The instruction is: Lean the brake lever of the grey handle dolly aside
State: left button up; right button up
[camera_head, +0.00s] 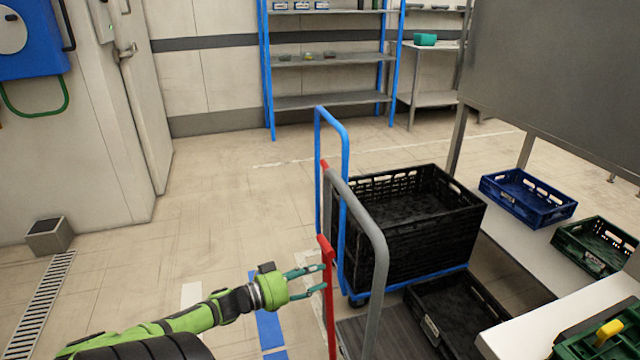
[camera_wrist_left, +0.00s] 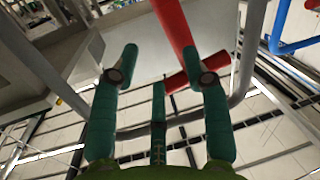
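The grey handle (camera_head: 376,250) of the near dolly stands upright as a bent tube right of my left gripper. Its red brake lever (camera_head: 329,285) stands nearly upright just left of the handle, with a short bent top. My left gripper (camera_head: 323,277) is open, its teal fingertips at the lever's upper part. In the left wrist view, the fingers of the left gripper (camera_wrist_left: 160,52) are spread, and the red lever (camera_wrist_left: 172,22) runs down to the right fingertip, partly hidden by it. I cannot tell whether they touch. My right gripper is not in view.
A blue-handled dolly (camera_head: 345,150) behind carries black crates (camera_head: 425,235). A low black crate (camera_head: 470,310) lies to the right. Blue (camera_head: 525,205) and green (camera_head: 590,265) crates rest on the conveyor at right. Floor (camera_head: 225,200) left of the dollies is mostly clear.

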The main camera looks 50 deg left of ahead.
pick_arm(q)
jog(key=shift+p+v, duration=0.55)
jog(key=shift+v, duration=0.8)
